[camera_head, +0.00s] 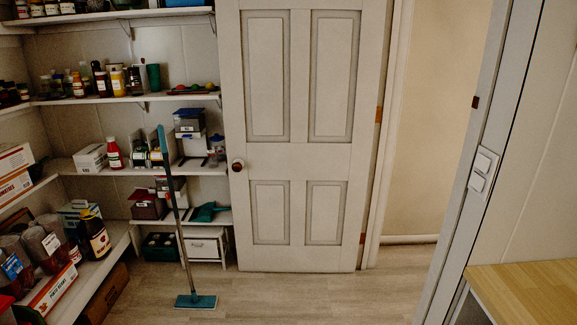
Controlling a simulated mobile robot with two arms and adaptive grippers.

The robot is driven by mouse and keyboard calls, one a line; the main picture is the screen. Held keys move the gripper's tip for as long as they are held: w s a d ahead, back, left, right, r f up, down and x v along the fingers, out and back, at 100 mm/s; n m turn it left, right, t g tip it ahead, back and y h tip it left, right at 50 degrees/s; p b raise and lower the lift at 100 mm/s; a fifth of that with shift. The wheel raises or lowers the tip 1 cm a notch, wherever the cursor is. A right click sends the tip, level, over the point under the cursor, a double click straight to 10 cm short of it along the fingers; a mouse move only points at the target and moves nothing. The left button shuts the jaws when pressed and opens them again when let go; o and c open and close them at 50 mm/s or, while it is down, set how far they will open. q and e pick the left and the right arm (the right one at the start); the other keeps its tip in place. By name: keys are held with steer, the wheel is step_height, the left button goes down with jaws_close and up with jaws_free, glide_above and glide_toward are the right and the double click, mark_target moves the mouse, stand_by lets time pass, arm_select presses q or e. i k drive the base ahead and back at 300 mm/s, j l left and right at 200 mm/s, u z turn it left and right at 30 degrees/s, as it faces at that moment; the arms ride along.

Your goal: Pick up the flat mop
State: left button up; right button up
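The flat mop (182,235) stands nearly upright in the head view, left of the door. It has a teal handle grip at the top, a thin grey pole and a flat teal head (196,301) resting on the wooden floor. The pole leans slightly to the left at the top, in front of the back shelves. I cannot tell whether it touches a shelf. Neither of my grippers is in view.
Shelves with jars, bottles and boxes line the left and back walls. A white panelled door (297,150) stands right of the mop, with an open doorway beside it. A wooden counter (530,293) is at lower right. The floor (300,298) in the middle is clear.

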mark_target(194, 301)
steer(key=i+u, duration=0.1)
steer(key=i, duration=0.4)
steer(key=i+l, duration=0.2)
steer(key=i, duration=0.3)
steer(key=i+l+u, duration=0.15)
steer(key=i, duration=0.35)
steer(key=i+l+u, duration=0.1)
steer(key=i, duration=0.35)
